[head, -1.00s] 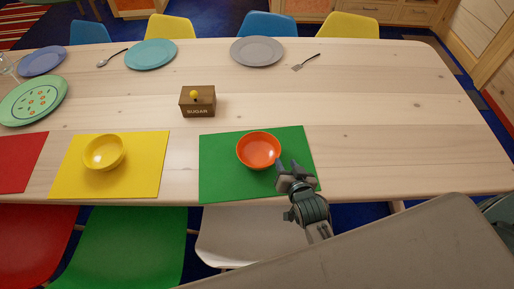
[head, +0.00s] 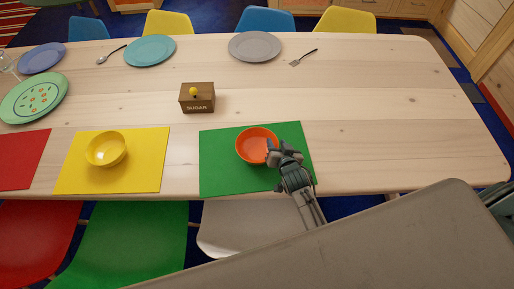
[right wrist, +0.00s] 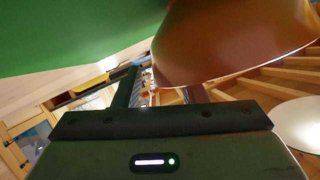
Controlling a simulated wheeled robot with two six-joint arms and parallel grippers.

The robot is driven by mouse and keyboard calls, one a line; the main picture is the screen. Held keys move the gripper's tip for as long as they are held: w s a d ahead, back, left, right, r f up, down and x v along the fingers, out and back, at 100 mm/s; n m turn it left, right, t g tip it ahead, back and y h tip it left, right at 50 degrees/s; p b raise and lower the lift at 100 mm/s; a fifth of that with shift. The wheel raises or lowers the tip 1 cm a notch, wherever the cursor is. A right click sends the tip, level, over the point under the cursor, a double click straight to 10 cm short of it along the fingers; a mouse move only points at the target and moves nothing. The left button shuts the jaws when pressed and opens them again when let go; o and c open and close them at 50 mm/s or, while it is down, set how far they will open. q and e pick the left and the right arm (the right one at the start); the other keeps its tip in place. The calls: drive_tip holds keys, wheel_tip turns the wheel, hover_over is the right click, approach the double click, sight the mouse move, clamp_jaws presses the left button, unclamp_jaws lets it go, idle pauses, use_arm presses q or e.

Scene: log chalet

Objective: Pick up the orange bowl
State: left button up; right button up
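The orange bowl (head: 251,146) sits upright on the green placemat (head: 219,177) at the table's near edge. My right gripper (head: 279,149) is at the bowl's right rim, with its fingers apart. One fingertip overlaps the bowl's edge in the head view. In the right wrist view the bowl (right wrist: 220,45) fills the upper right and hides part of one finger of the right gripper (right wrist: 160,92). I cannot tell whether the fingers touch the bowl. My left gripper is not in view.
A yellow bowl (head: 106,149) stands on a yellow placemat (head: 80,179) to the left. A wooden sugar box (head: 197,98) stands behind the green mat. Plates, including a grey one (head: 255,46), line the far side. The table's right part is clear.

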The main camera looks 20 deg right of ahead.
clamp_jaws()
drive_tip(key=shift+r, duration=0.1)
